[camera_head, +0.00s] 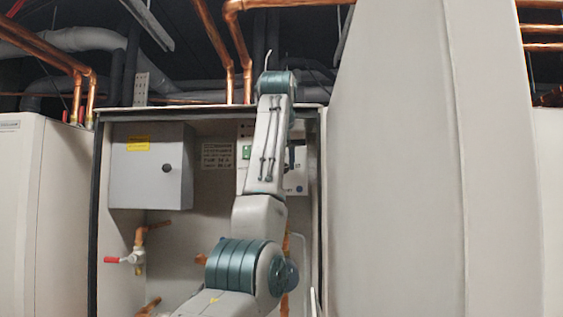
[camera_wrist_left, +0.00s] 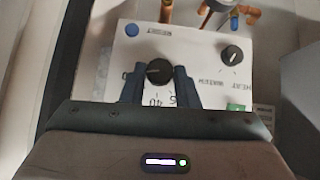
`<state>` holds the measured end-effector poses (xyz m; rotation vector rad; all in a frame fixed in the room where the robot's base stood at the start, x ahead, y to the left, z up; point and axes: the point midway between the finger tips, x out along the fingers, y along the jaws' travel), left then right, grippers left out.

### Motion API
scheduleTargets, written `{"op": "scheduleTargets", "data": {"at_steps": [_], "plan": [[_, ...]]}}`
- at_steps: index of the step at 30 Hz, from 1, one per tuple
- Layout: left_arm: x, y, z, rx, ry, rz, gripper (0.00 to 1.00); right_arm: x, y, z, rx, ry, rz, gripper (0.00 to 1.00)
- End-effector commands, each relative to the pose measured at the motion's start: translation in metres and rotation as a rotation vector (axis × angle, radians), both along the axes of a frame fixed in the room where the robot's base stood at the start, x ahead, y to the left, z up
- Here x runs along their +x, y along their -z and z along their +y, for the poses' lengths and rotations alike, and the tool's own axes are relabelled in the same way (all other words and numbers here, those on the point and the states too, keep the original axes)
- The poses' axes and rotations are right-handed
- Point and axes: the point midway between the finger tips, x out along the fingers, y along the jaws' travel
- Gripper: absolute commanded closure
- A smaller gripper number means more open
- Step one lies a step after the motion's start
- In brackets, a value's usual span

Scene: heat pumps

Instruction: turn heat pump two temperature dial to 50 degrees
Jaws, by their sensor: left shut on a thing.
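The black temperature dial (camera_wrist_left: 158,72) sits on a white control panel (camera_wrist_left: 195,60) in the left wrist view. Numbers, which look like 40 and one beginning with 5, show upside down beside it. I cannot read where the dial points. My left gripper (camera_wrist_left: 158,79) has one dark finger on each side of the dial and is shut on it. In the head view, my left arm reaches up across the open cabinet and covers most of the control panel (camera_head: 297,183); the dial and the fingers are hidden there. My right gripper is not in view.
A second black knob (camera_wrist_left: 232,54), a blue button (camera_wrist_left: 131,29) and a green part (camera_wrist_left: 236,107) are on the same panel. In the cabinet are a grey box (camera_head: 150,175) and a red-handled valve (camera_head: 125,259). A large pale panel (camera_head: 410,170) stands right of the opening.

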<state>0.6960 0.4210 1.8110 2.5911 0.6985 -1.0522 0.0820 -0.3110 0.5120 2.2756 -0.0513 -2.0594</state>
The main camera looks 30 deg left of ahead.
Motion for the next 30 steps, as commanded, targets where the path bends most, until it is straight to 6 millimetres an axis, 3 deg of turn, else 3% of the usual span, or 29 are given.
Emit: {"op": "scheduleTargets", "data": {"at_steps": [23,24,26,30], "plan": [[0.0009,-0.0012,-0.0014,0.082,0.001,0.046,0.95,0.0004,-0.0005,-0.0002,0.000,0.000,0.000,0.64],[0.0009,-0.0013,-0.0014,0.082,0.001,0.046,0.65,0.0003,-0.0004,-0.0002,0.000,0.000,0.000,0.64],[0.0009,-0.0011,-0.0013,0.082,0.001,0.046,0.53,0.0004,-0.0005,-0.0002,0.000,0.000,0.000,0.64],[0.0009,-0.0009,-0.0014,0.081,0.000,0.046,0.51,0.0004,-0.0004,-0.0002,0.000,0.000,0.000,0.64]]}}
